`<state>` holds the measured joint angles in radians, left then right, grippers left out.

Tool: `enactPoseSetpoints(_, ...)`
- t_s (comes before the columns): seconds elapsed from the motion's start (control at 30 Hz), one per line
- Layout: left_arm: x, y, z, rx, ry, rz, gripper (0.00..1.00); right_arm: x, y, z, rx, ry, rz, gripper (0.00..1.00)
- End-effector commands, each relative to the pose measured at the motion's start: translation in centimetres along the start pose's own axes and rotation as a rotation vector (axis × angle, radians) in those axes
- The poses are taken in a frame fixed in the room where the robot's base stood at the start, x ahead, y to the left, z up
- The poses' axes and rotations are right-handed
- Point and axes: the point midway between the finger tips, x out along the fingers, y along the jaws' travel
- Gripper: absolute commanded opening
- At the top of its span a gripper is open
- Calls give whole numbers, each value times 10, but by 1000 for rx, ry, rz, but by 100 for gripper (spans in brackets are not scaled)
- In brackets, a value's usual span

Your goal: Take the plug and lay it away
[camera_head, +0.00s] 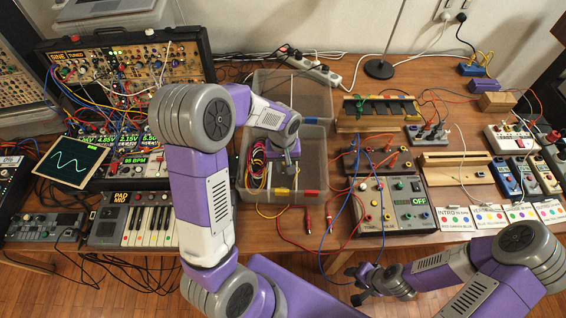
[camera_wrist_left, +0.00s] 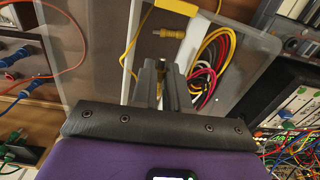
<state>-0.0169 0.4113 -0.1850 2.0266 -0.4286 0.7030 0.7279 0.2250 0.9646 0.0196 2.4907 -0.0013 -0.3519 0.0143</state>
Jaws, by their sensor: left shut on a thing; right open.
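My left gripper (camera_head: 288,158) reaches down into the front clear bin (camera_head: 318,158). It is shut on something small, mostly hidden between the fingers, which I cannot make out. In the left wrist view the dark fingers (camera_wrist_left: 162,75) point into the bin. A yellow plug (camera_wrist_left: 170,33) with a brass tip shows just past the fingertips, close to a yellow cable (camera_wrist_left: 129,55). I cannot tell whether it touches them. My right gripper (camera_head: 362,283) is open and empty in front of the table's front edge.
Coiled red, yellow and black cables (camera_head: 257,163) lie in the bin's left part. A second clear bin (camera_head: 312,92) stands behind. A grey box with sockets (camera_head: 391,205) stands to the right, with loose red and blue leads around it. A wooden rack (camera_head: 377,113) stands behind it.

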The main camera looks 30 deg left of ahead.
Motion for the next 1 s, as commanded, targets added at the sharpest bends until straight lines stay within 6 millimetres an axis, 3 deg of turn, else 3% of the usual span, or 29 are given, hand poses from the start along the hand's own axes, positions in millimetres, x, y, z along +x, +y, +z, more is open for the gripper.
enactPoseSetpoints(0.27,1,0,0,0,1,1,0,1,0,0,0,0,0,43)
enactPoseSetpoints(0.3,1,0,0,0,1,1,19,1,0,0,0,0,0,43)
enactPoseSetpoints(0.47,1,0,0,0,1,1,43,1,0,0,0,0,0,43)
enactPoseSetpoints(0.77,0,0,0,0,1,1,44,0,0,0,0,0,0,43)
enactPoseSetpoints(1.0,-34,1,-1,1,5,4,44,-8,-3,0,0,0,0,43)
